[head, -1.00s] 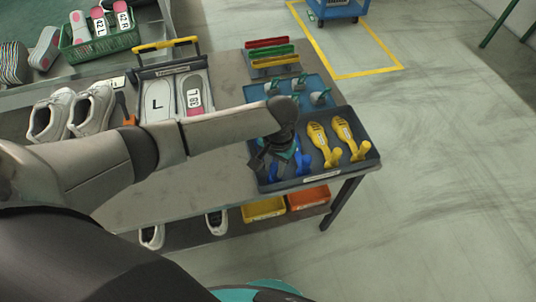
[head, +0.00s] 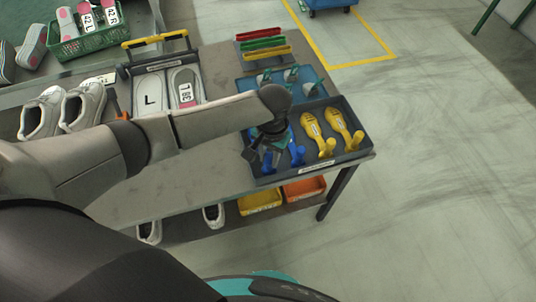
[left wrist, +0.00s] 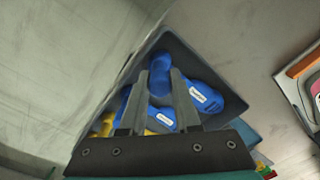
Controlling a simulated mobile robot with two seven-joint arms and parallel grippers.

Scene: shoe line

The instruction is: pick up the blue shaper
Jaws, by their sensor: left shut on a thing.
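Two blue shapers lie at the left part of a dark tray (head: 341,162). In the head view my left gripper (head: 262,150) reaches down over them and partly hides them. One blue shaper's handle (head: 297,154) shows just right of the gripper. In the left wrist view my left gripper (left wrist: 162,85) is shut on a blue shaper (left wrist: 160,72), with blue showing between its fingers. Another blue part with a white label (left wrist: 205,97) shows to the right of the fingers. The held shaper appears still at tray level; I cannot tell if it is clear. My right gripper is not in view.
Yellow shapers (head: 318,135) fill the tray's right part. A blue tray (head: 309,78) with grey-green pieces stands behind it. A shoe-last box (head: 160,66) and white shoes (head: 84,104) are to the left. Yellow (head: 260,202) and orange (head: 305,189) bins sit below.

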